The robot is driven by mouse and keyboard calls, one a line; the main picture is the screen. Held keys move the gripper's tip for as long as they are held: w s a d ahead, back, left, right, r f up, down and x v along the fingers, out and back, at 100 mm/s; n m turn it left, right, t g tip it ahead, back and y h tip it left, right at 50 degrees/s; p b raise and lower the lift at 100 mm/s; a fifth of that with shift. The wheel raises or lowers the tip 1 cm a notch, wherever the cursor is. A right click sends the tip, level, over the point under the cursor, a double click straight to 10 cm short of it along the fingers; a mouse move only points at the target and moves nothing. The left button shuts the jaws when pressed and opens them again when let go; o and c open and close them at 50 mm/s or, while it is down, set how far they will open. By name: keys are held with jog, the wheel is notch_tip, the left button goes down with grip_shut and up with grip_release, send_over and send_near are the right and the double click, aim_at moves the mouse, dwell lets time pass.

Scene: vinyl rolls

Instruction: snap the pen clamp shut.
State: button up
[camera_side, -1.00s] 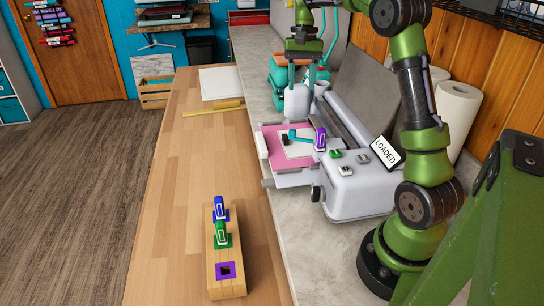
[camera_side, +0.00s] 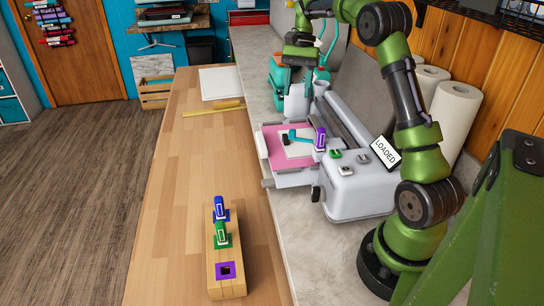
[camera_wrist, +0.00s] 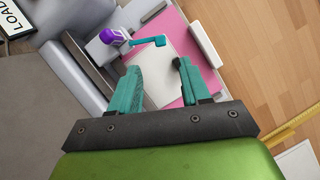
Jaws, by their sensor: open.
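The cutting machine (camera_side: 352,187) stands on the grey counter, with a purple pen (camera_side: 320,138) upright in its carriage. The pen clamp's teal lever (camera_side: 301,136) sticks out leftward from the pen, over the white sheet on the pink mat. In the wrist view the purple pen (camera_wrist: 114,35) and teal lever (camera_wrist: 149,41) lie beyond my fingertips, toward the upper left. My gripper (camera_wrist: 158,67) is open and empty, its teal fingers apart above the mat. It does not appear to touch the lever. The clamp's latch is too small to make out.
A wooden pen block (camera_side: 226,260) holds a blue and a green pen, with one empty purple-rimmed hole. A sign reading LOADED (camera_side: 385,151) stands on the machine. Paper rolls (camera_side: 457,120) stand at the right. A yellow ruler (camera_side: 213,108) lies on the wooden table, which is mostly clear.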

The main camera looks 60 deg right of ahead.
aim_at(292, 130)
jog(key=x, duration=1.1)
jog(key=shift+w+r, duration=0.1)
grip_shut()
